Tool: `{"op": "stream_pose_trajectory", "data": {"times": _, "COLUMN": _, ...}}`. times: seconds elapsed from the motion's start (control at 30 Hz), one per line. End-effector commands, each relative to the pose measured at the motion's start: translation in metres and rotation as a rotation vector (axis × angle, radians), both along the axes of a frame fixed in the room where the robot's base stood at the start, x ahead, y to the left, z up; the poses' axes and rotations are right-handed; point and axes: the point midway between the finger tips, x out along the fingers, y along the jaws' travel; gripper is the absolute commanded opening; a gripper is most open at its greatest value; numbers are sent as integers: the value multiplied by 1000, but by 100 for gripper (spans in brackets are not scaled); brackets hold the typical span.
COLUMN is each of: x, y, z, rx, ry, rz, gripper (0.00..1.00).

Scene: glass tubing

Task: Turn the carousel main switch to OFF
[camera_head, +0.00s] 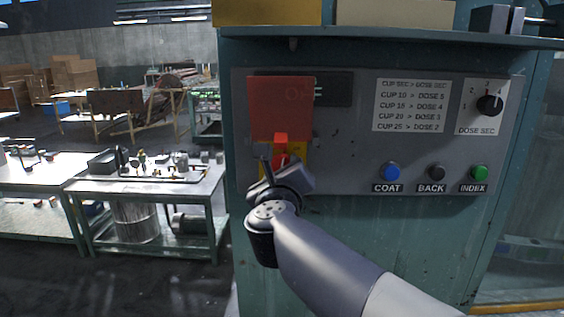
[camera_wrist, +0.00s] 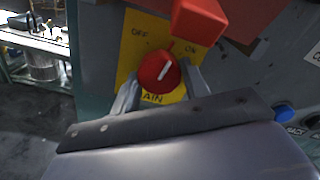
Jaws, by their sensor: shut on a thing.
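The main switch is a round red knob (camera_wrist: 158,74) with a white pointer line, on a yellow plate (camera_wrist: 128,55) marked OFF at upper left and ON at upper right. In the head view, my gripper (camera_head: 279,172) covers most of the knob and part of the yellow plate (camera_head: 301,152). A red flap (camera_head: 281,108) sits above the switch, with a red block at its lower edge.
The grey panel (camera_head: 347,150) also bears a blue COAT button (camera_head: 391,172), a black BACK button (camera_head: 437,172), a green INDEX button (camera_head: 479,173) and a black DOSE SEC dial (camera_head: 490,104). A workbench (camera_head: 148,190) stands to the left, across open floor.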

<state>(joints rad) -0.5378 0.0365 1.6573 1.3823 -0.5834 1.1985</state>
Motion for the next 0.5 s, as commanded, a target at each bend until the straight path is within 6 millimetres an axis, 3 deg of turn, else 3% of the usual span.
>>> {"op": "stream_pose_trajectory", "data": {"times": 0.5, "x": 0, "y": -1, "z": 4, "rx": -493, "ry": 19, "rz": 0, "gripper": 21}}
